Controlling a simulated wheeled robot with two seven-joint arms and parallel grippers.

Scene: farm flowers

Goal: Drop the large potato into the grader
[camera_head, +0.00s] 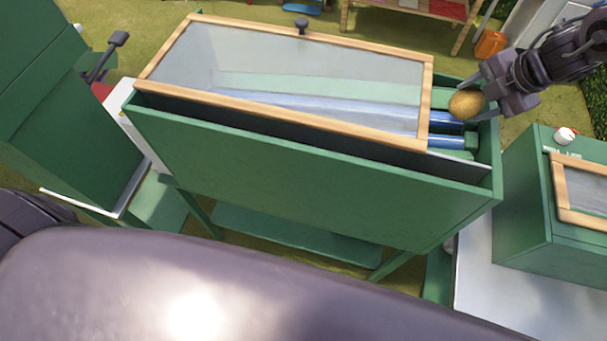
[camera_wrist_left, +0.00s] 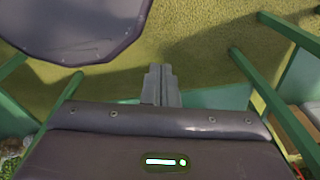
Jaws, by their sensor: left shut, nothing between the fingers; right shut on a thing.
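The large potato (camera_head: 466,104) is round and yellow-brown. My right gripper (camera_head: 477,97) is shut on it at the right end of the grader, over the open gap beside the lid. The grader (camera_head: 310,170) is a long green box with blue rollers (camera_head: 446,141) inside and a wood-framed clear lid (camera_head: 290,85) over most of its top. My left gripper (camera_wrist_left: 160,82) shows in the left wrist view, shut and empty, above the grass and near green legs. The left gripper's fingers are not visible in the head view.
A green box with a wood-framed window (camera_head: 570,215) stands at the right on a pale surface. A green machine (camera_head: 60,120) stands at the left. An orange container (camera_head: 490,43) is at the back right. Grass shows between them.

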